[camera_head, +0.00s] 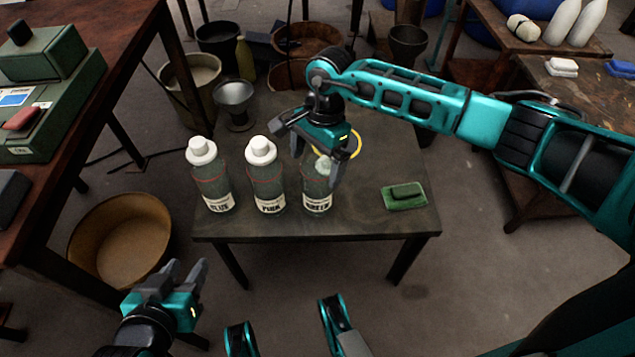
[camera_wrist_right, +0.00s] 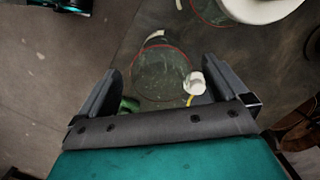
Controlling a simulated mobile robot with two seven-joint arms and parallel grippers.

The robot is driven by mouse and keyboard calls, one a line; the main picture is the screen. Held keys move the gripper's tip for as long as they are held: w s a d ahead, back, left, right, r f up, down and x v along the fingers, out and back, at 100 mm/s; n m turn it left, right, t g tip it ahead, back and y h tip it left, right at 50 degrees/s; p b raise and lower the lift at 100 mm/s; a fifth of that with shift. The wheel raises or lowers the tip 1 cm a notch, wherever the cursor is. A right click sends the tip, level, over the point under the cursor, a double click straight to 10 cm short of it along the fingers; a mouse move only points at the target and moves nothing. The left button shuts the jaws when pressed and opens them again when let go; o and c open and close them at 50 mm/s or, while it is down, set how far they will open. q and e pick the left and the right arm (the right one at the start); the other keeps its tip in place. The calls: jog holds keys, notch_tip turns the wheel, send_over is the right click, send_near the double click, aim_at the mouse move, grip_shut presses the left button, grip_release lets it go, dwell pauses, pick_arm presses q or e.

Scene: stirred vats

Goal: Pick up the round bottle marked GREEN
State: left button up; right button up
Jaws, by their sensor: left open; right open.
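Three clear bottles with white caps stand in a row on the small dark table. Their labels seem to read BLUE on the left bottle (camera_head: 211,180), PINK on the middle bottle (camera_head: 266,182) and GREEN on the right bottle (camera_head: 317,196). My right gripper (camera_head: 307,152) is open at the top of the GREEN bottle and hides part of it. In the right wrist view a clear round bottle (camera_wrist_right: 160,72) with a red ring shows between the open fingers (camera_wrist_right: 160,88); I cannot tell whether they touch it. My left gripper (camera_head: 187,267) is open and empty, in front of the table at the lower left.
A green pad with a dark block (camera_head: 404,194) lies on the table's right side. The PINK bottle stands close to the left of the GREEN one.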

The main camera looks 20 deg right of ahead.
jog(key=shift+c, duration=0.4)
jog(key=c, duration=1.6)
jog(key=shift+c, duration=0.7)
jog(key=shift+r, duration=0.15)
